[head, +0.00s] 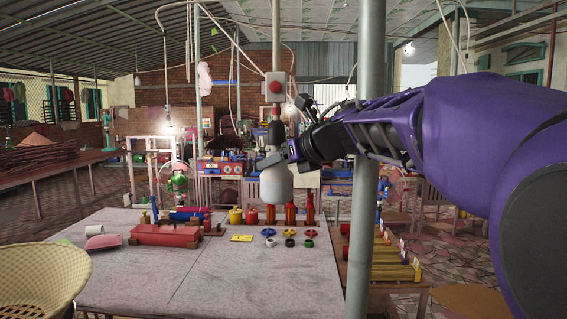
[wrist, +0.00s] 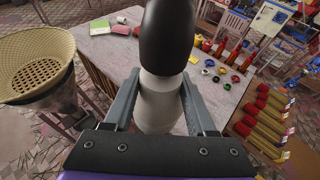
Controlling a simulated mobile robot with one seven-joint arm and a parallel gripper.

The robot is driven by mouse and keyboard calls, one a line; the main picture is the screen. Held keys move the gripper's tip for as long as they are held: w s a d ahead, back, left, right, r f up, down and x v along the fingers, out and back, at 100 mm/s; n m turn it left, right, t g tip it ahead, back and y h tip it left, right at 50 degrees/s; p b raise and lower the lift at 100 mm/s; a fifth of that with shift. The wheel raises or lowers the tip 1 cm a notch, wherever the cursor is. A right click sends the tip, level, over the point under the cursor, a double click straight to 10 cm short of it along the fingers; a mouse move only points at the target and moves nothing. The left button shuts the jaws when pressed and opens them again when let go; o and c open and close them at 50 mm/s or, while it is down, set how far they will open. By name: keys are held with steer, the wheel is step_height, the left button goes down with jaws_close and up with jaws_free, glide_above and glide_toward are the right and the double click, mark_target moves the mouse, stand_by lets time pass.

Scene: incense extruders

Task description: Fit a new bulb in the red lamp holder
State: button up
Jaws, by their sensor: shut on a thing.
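A large whitish bulb (head: 276,186) hangs upright, round end down, above the table's back edge in the head view. My gripper (head: 272,161) is shut on the bulb's upper part. In the wrist view the bulb (wrist: 158,112) sits between the two grey fingers of the gripper (wrist: 158,88). A black lamp holder (head: 276,133) is directly above the bulb, in line with it. In the wrist view this holder (wrist: 167,40) covers the bulb's top, so I cannot tell how far the two are joined.
A grey pole (head: 358,260) stands close to my arm. The grey table (head: 240,290) below carries a red extruder (head: 165,235), bottles and coloured rings. A woven basket (head: 40,275) is at front left.

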steer(key=shift+d+n+g+y+b, duration=0.1)
steer(key=shift+n+g+y+b, duration=0.2)
steer(key=shift+n, duration=0.1)
steer(key=shift+r+n+g+y, duration=0.1)
steer(key=shift+n+g+y, duration=0.4)
steer(key=shift+r+n+g+y, duration=0.1)
steer(key=shift+n+g+y, duration=0.3)
steer(key=shift+n, duration=0.1)
steer(key=shift+w+r+n+g+p, duration=0.1)
steer(key=shift+n+g+p, duration=0.2)
steer(key=shift+p, duration=0.05)
steer(key=shift+s, duration=0.2)
